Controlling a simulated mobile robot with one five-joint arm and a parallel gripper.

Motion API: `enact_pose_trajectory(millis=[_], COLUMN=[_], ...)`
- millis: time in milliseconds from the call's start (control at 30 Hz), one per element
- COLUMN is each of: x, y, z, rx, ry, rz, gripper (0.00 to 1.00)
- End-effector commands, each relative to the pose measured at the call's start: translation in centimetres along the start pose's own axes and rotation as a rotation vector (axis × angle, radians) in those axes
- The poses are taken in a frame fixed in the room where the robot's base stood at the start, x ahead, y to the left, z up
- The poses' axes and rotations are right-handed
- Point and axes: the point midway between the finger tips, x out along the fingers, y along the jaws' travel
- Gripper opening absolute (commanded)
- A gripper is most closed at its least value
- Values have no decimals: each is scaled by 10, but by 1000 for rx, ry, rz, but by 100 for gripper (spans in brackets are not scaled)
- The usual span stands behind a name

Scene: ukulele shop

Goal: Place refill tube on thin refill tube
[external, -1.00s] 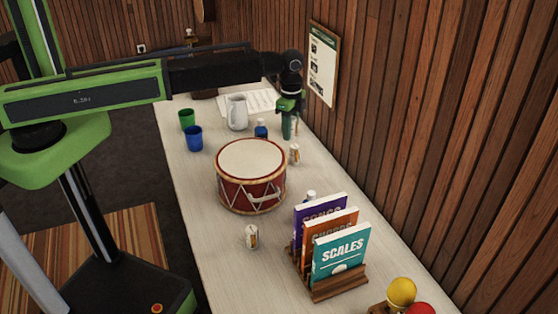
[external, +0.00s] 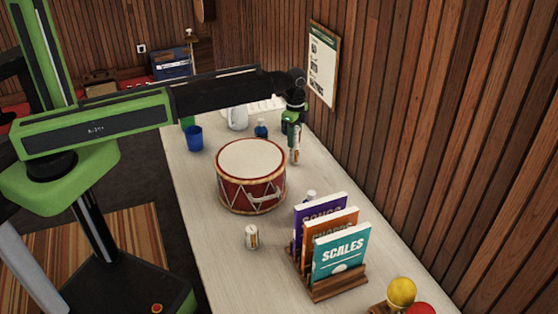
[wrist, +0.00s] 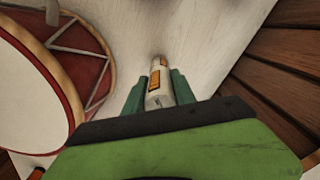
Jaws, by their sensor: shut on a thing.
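My gripper (external: 291,138) points down at the right side of the table, beyond the drum. It is shut on a pale tube with an orange label, the refill tube (external: 296,137), which also shows between the green fingers in the wrist view (wrist: 159,98). Directly below it in the external view stands a small pale tube with an orange mark, apparently the thin refill tube (external: 295,158). The two look in line, one above the other. I cannot tell whether they touch. The wrist view mostly hides the lower tube.
A red drum (external: 251,175) stands close to the left of the gripper. A blue bottle (external: 261,129), blue cup (external: 194,138) and white pitcher (external: 237,118) stand farther back. Books (external: 340,255) in a rack and a small labelled jar (external: 252,237) are nearer. The wooden wall is at right.

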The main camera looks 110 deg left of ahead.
Motion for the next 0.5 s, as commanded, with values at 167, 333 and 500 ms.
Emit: enact_pose_trajectory(millis=[167,333,500], x=[-2,2,1], y=[0,0,0], z=[0,0,0], rx=[0,0,0], ry=[0,0,0], rz=[0,0,0], gripper=[0,34,54])
